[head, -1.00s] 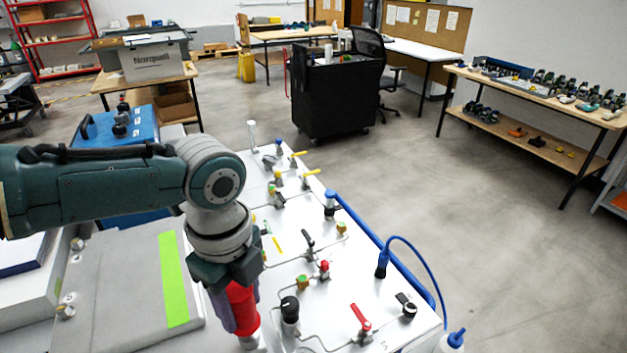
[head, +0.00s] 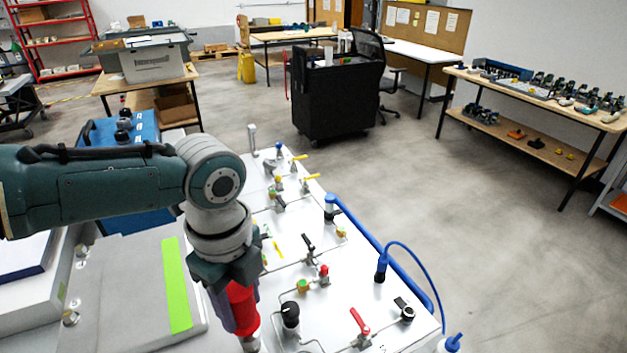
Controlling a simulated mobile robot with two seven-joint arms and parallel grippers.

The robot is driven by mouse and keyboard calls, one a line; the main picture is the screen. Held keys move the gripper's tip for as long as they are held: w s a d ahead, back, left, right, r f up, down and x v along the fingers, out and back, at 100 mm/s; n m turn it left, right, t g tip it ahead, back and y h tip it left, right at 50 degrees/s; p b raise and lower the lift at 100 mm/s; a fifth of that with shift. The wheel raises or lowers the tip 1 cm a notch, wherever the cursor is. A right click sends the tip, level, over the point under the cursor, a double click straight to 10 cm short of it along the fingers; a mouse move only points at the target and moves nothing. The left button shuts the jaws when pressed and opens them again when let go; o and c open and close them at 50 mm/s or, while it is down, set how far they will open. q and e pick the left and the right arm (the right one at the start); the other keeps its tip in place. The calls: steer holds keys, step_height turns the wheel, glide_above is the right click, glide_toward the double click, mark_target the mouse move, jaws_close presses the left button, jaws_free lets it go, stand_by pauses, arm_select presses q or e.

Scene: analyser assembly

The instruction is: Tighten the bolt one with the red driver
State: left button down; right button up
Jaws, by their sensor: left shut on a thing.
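The red driver (head: 242,308) is held upright, pointing down, in my left gripper (head: 232,292), which is shut on it. The gripper comes down at the left edge of the white analyser panel (head: 330,245). A metallic tip or bolt (head: 252,342) shows just under the driver, near the bottom of the head view. I cannot tell whether this is bolt one, or whether the driver is seated on it. My right gripper is not in view.
The panel carries several valves and knobs, among them a black knob (head: 290,314) close right of the driver and a red-handled valve (head: 360,322). A grey cover with a green strip (head: 177,287) lies left. A blue hose (head: 428,262) runs along the right edge.

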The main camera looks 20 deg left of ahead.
mark_target(236, 288)
arm_select(q)
steer(key=shift+r+p, duration=1.8)
steer(key=shift+r, duration=0.25)
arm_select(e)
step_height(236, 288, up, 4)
